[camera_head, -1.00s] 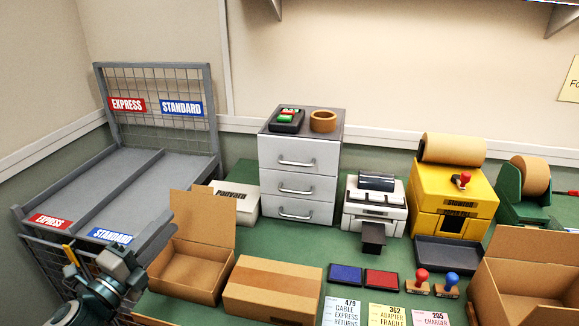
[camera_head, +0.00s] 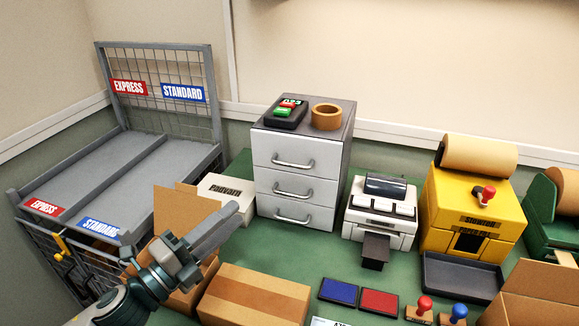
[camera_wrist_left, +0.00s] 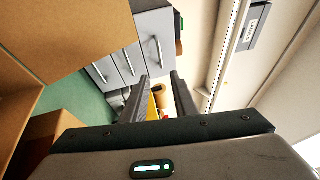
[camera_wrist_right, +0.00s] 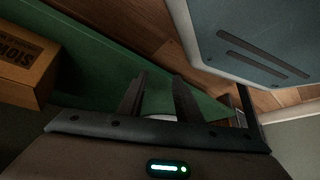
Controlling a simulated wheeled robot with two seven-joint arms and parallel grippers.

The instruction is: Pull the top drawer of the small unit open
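The small unit (camera_head: 345,150) is a grey cabinet with three white drawers on the green bench. Its top drawer (camera_head: 262,150) is shut and has a curved metal handle (camera_head: 293,163). My left gripper (camera_head: 228,220) is in front of the unit, to its lower left, over the open cardboard box and apart from the handle. In the left wrist view its two fingers (camera_wrist_left: 160,95) are spread with nothing between them, and the unit's drawers (camera_wrist_left: 130,60) show beyond. My right gripper (camera_wrist_right: 158,95) shows only in its own wrist view, fingers apart and empty.
An open cardboard box (camera_head: 175,212) and a closed carton (camera_head: 255,295) stand in front, with bare green bench between.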

